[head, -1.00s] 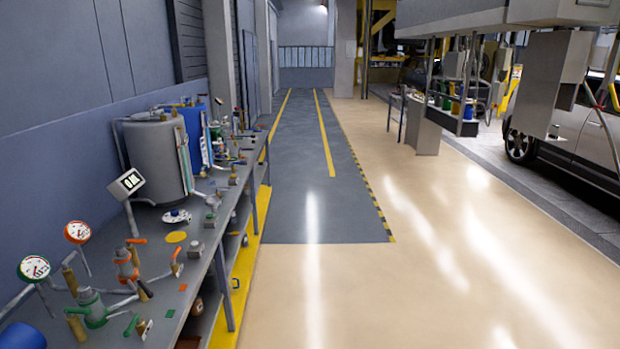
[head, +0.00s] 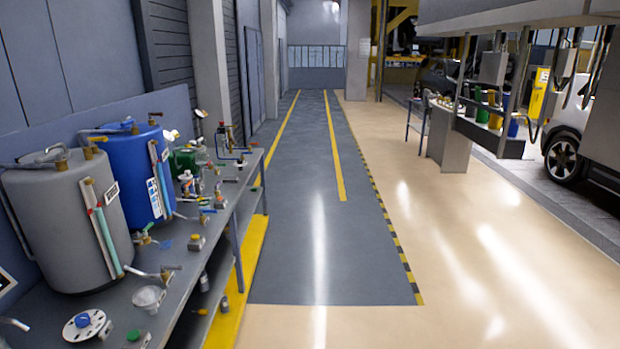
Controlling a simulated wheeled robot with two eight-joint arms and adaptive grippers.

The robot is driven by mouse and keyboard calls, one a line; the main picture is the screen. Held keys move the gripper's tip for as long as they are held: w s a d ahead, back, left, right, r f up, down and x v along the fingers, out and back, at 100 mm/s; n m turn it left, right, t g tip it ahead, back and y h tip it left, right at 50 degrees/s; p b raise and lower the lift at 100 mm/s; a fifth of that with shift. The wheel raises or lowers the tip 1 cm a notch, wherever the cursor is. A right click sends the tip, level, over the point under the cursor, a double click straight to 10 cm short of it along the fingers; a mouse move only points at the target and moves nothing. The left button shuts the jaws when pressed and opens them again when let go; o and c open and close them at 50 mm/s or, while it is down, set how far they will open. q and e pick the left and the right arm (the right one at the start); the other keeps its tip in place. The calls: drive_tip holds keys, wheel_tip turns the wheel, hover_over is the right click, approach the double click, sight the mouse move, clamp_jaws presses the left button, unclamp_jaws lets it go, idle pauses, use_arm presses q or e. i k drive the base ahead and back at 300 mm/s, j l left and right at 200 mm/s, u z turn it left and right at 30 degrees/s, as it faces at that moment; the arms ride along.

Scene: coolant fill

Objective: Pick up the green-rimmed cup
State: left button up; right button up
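I cannot make out a green-rimmed cup for certain in the head view. A small whitish bowl-like thing (head: 149,298) stands on the workbench (head: 112,300) at the lower left, but no green rim shows on it. Small green-topped fittings are near it, too small to name surely. A dark green container (head: 184,161) stands farther back on the bench, partly behind the blue tank. Neither of my grippers is in view.
A grey tank (head: 65,225) and a blue tank (head: 125,175) stand on the bench among several valves and fittings. The grey floor lane (head: 318,250) beside the bench is clear.

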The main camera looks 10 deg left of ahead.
sight(204, 203)
drive_tip(key=i, duration=1.15)
drive_tip(key=i+l+u, duration=0.1)
drive_tip(key=i, duration=1.05)
drive_tip(key=i+l+u, duration=0.1)
drive_tip(key=i+u, duration=0.3)
drive_tip(key=i+l+u, duration=0.25)
drive_tip(key=i+u, duration=0.2)
drive_tip(key=i+l+u, duration=0.7)
drive_tip(key=l+u, duration=0.15)
drive_tip(key=i+l+u, duration=0.2)
drive_tip(key=l+u, duration=0.2)
drive_tip(key=l, duration=0.2)
drive_tip(key=i+l+u, duration=0.1)
drive_tip(key=l+u, duration=0.3)
drive_tip(key=l, duration=0.2)
